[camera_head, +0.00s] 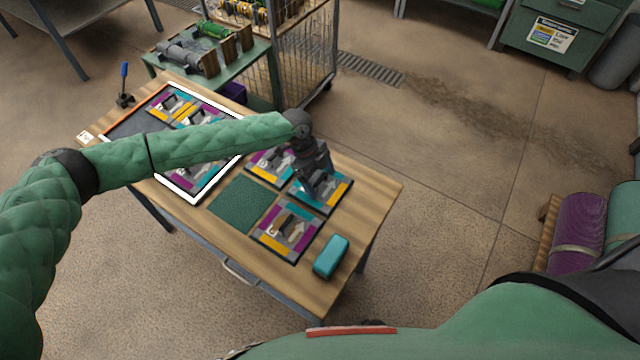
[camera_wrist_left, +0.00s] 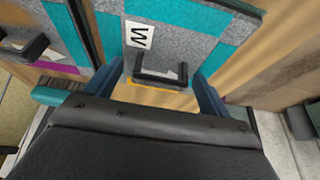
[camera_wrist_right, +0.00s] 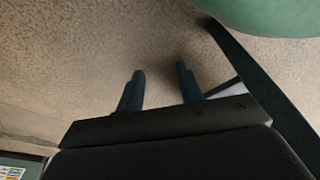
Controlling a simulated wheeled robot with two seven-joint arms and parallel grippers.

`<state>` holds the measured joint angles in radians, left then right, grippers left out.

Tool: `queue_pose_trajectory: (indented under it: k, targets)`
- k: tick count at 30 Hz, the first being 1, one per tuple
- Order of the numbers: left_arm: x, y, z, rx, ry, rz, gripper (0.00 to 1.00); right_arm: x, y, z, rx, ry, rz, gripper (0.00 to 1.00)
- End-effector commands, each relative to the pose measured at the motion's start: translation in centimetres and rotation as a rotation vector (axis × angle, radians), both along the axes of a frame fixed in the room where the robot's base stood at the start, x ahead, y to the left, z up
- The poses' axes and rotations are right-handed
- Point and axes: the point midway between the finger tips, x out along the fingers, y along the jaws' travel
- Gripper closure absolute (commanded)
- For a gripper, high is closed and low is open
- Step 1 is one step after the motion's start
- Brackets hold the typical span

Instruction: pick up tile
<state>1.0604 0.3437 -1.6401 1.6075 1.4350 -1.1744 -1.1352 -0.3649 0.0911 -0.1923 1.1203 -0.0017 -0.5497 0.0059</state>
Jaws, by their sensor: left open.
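A tile (camera_head: 335,198) of grey, teal, orange and purple patches lies at the table's far right edge. The left wrist view shows this tile (camera_wrist_left: 180,38) close, with a white letter label and a dark handle (camera_wrist_left: 160,76). My left gripper (camera_head: 313,190) is over the tile, with its open fingers (camera_wrist_left: 150,88) on either side of the handle; I cannot tell whether they touch it. Similar tiles lie beside it (camera_head: 266,168) and nearer me (camera_head: 288,230). My right gripper (camera_wrist_right: 161,80) is open and empty above bare floor, outside the head view.
A white-edged frame (camera_head: 205,185) with several tiles lies on the table's left, partly hidden by my left arm. A green mat (camera_head: 240,204) lies mid-table. A teal block (camera_head: 331,257) sits near the front right edge. A cart (camera_head: 235,55) stands behind the table.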

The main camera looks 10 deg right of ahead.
Motion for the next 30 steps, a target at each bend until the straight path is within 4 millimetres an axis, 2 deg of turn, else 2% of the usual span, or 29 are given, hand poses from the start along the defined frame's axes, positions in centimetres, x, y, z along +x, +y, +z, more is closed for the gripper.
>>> queue_pose_trajectory:
  k: [4, 12, 13, 24, 30]
  targets:
    - [0.0, 0.0, 0.0, 0.000, 0.000, 0.000, 0.20, 0.0, 0.0, 0.0, 0.000, 0.000, 0.000, 0.64]
    - [0.0, 0.0, 0.0, 0.000, 0.000, 0.000, 0.73, 0.1, -0.1, 0.0, -0.001, -0.001, 0.000, 0.64]
    - [0.0, 0.0, 0.0, 0.000, 0.000, 0.000, 0.75, 0.1, -0.1, 0.1, -0.001, -0.001, 0.000, 0.64]
    - [0.0, 0.0, 0.4, -0.001, -0.001, 0.000, 0.76, 0.1, -0.2, -0.2, -0.003, 0.009, -0.001, 0.64]
    - [0.1, 0.0, 2.3, -0.001, -0.003, -0.002, 0.76, 1.4, 1.6, 2.1, 0.012, 0.018, -0.007, 0.64]
